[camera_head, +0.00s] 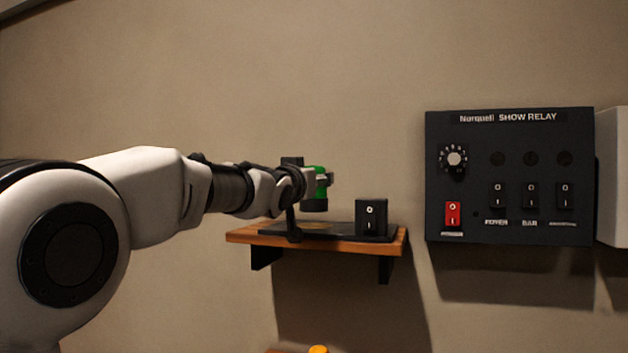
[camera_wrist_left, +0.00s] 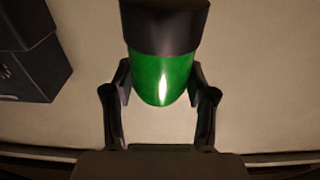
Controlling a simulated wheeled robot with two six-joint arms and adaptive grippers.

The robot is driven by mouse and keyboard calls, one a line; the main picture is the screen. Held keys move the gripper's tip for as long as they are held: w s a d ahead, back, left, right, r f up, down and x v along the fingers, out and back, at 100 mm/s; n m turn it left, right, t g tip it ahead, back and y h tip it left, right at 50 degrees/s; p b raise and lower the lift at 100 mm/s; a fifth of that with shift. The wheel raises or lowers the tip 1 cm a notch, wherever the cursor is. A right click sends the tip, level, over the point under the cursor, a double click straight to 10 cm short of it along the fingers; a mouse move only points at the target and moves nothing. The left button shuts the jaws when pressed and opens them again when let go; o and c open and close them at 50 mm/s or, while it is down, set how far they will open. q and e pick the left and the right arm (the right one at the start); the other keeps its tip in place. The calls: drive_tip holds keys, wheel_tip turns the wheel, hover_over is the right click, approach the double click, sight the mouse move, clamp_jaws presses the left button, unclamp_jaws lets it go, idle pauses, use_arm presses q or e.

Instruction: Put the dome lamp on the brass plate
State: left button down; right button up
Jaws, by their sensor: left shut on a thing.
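The dome lamp (camera_head: 320,188) has a green dome and a black base, and its base points down in the head view. My left gripper (camera_head: 324,178) is shut on the lamp's green dome. The lamp also shows in the left wrist view (camera_wrist_left: 163,70), between the two fingers (camera_wrist_left: 160,82). The brass plate (camera_head: 318,225) lies on the dark top of a small wall shelf, partly hidden behind my gripper. The lamp hangs above the plate, with a small gap seen below its base. My right gripper is in neither view.
A black switch box (camera_head: 371,217) stands on the wooden shelf (camera_head: 345,243), right of the lamp and close to it. A black relay panel (camera_head: 510,180) with a dial and several switches is on the wall at right. A small orange thing (camera_head: 318,349) shows at the bottom edge.

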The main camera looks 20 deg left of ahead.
use_arm(q)
drive_tip(key=w+f+p, duration=0.1)
drive_tip(key=w, duration=0.1)
drive_tip(key=w+a+f+p, duration=0.1)
drive_tip(key=w, duration=0.1)
drive_tip(key=w+f+p, duration=0.1)
drive_tip(key=w+p, duration=0.1)
drive_tip(key=shift+a+f, duration=0.2)
drive_tip(key=shift+a, duration=0.1)
drive_tip(key=shift+w+f, duration=0.1)
drive_tip(key=shift+f, duration=0.35)
drive_tip(key=shift+c, duration=1.8)
unclamp_jaws()
drive_tip(key=shift+r, duration=0.1)
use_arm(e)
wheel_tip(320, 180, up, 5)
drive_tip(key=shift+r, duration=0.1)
